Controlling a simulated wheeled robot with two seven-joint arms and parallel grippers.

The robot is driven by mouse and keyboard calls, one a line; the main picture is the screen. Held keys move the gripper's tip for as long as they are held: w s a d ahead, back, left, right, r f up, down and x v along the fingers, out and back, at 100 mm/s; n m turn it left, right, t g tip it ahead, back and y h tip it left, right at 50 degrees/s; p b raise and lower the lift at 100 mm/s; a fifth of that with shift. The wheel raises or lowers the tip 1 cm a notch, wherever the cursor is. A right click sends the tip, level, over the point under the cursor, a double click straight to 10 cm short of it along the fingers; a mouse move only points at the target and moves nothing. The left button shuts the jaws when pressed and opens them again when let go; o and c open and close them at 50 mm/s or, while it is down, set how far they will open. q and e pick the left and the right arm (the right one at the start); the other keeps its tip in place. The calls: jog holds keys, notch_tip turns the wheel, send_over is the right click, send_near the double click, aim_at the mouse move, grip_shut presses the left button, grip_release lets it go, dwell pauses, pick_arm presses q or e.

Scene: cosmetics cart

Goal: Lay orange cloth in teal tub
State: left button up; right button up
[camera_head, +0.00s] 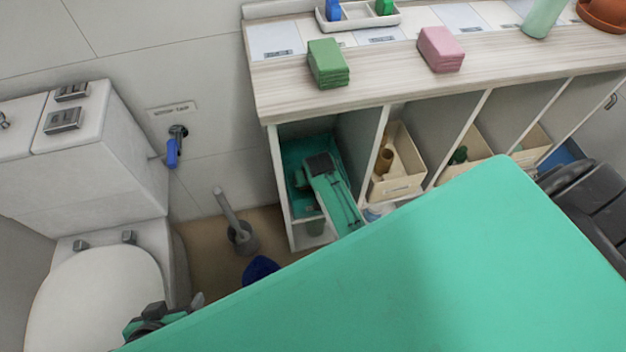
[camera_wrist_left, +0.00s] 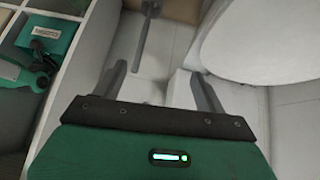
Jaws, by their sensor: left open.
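I see no orange cloth in either view. The teal tub (camera_head: 293,155) sits in the leftmost compartment of the white cart; its labelled wall shows in the left wrist view (camera_wrist_left: 62,36). A green form with a dark end, apparently my right arm, reaches over the tub and hides much of its inside. I cannot make out its fingers. My left gripper (camera_head: 197,300) is low at the left, by the toilet. In the left wrist view its two fingers (camera_wrist_left: 160,88) are apart and empty over the floor, away from the tub.
A folded green cloth (camera_head: 328,64) and a folded pink cloth (camera_head: 441,50) lie on the cart top. Cream bins (camera_head: 398,187) fill other compartments. The toilet (camera_head: 95,295) is at left. A toilet brush (camera_head: 228,212) and a blue object (camera_head: 260,269) stand on the floor between.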

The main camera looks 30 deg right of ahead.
jog(key=o, duration=0.8)
jog(key=shift+r, duration=0.15)
jog(key=p+v, duration=0.2)
jog(key=v, duration=0.4)
pick_arm(q)
jog(key=shift+s+a+f+n+g+y+p, duration=0.1)
jog(key=shift+s+a+f+g+y+p, duration=0.15)
jog(key=shift+s+a+g, duration=0.35)
jog(key=shift+s+a+f+n+g+y+p, duration=0.1)
jog(key=shift+s+a+f+g+y+p, duration=0.2)
jog(key=shift+a, duration=0.35)
jog(key=shift+s+a+f+n+g+y+p, duration=0.15)
jog(key=shift+s+a+g+y, duration=0.2)
jog(key=shift+a+g, duration=0.3)
pick_arm(e)
jog(key=shift+v, duration=2.9)
jog(key=shift+s, duration=0.1)
